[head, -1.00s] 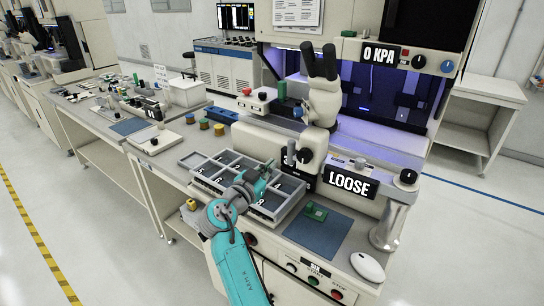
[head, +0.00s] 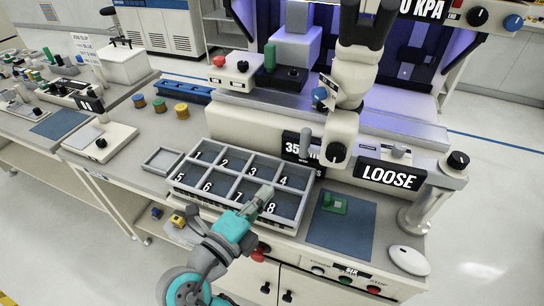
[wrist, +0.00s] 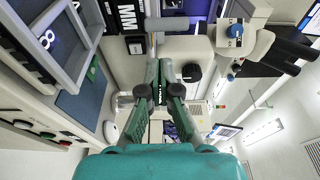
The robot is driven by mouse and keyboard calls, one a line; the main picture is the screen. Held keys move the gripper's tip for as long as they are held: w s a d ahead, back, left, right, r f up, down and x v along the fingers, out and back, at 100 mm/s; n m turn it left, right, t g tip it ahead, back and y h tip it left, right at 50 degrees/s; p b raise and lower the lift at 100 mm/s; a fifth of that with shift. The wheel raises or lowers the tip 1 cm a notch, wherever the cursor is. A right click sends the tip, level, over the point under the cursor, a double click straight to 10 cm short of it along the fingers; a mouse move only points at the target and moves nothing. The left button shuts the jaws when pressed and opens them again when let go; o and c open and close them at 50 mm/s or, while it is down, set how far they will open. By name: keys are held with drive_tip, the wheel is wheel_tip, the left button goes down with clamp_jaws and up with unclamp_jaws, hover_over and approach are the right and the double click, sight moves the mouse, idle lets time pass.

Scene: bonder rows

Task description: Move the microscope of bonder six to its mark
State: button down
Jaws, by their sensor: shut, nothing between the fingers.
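The microscope (head: 362,60) of bonder six is off-white with black eyepieces. It stands upright behind the machine's front ledge in the head view. A black knob (head: 336,153) is on its lower body, and a black label reading 35 and partly covered (head: 292,147) is beside it. A label reads LOOSE (head: 390,178). The microscope also shows at the right of the wrist view (wrist: 262,45). My gripper (head: 266,193) is shut and empty over the tray's 7 and 8 compartments, in front of and apart from the microscope. Its fingers also show in the wrist view (wrist: 160,72). I cannot make out the mark.
The numbered grey tray (head: 180,190) lies on the bench below my gripper. A blue mat (head: 335,232) with a green piece (head: 333,204) is to its right. The neighbouring bench is at left.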

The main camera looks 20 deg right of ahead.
sight(301, 150)
drive_tip(key=x, duration=1.3)
drive_tip(key=shift+w+d, duration=0.25)
drive_tip(key=shift+d, duration=0.05)
drive_tip(key=shift+w+d+r, duration=0.1)
drive_tip(key=shift+w+d, duration=0.15)
drive_tip(key=shift+w, duration=0.3)
drive_tip(key=shift+w+d+r, duration=0.1)
drive_tip(key=shift+w+d, duration=0.15)
drive_tip(key=shift+w, duration=0.25)
